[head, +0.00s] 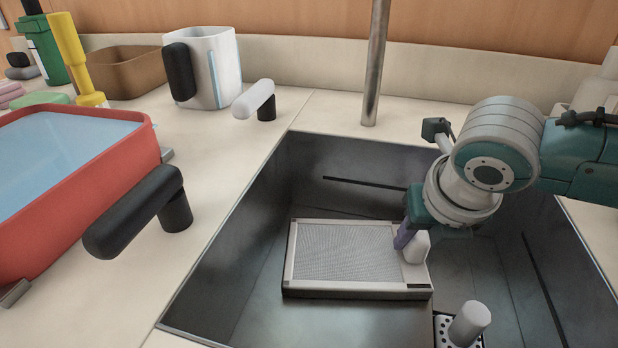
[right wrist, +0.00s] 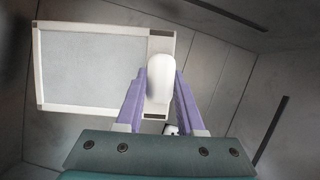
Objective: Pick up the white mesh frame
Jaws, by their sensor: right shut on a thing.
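The white mesh frame (head: 345,255) is a flat rectangle with a grey mesh panel, a pale rim and a rounded white handle at its right end. It lies level inside the dark sink; whether it touches the sink floor is hard to tell. My right gripper (head: 411,240) reaches in from the right and is shut on that handle. In the right wrist view the purple fingers of the gripper (right wrist: 161,85) stand on both sides of the handle, with the mesh frame (right wrist: 90,65) extending left. My left gripper is not in view.
The sink (head: 245,290) has steep dark walls around the frame. A grey cylindrical post (head: 470,322) stands at its front. A red tray (head: 80,200), black handle (head: 135,210), white handle (head: 254,98), white jug (head: 212,65) and brown bin (head: 128,70) are left. A metal pole (head: 375,65) rises behind.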

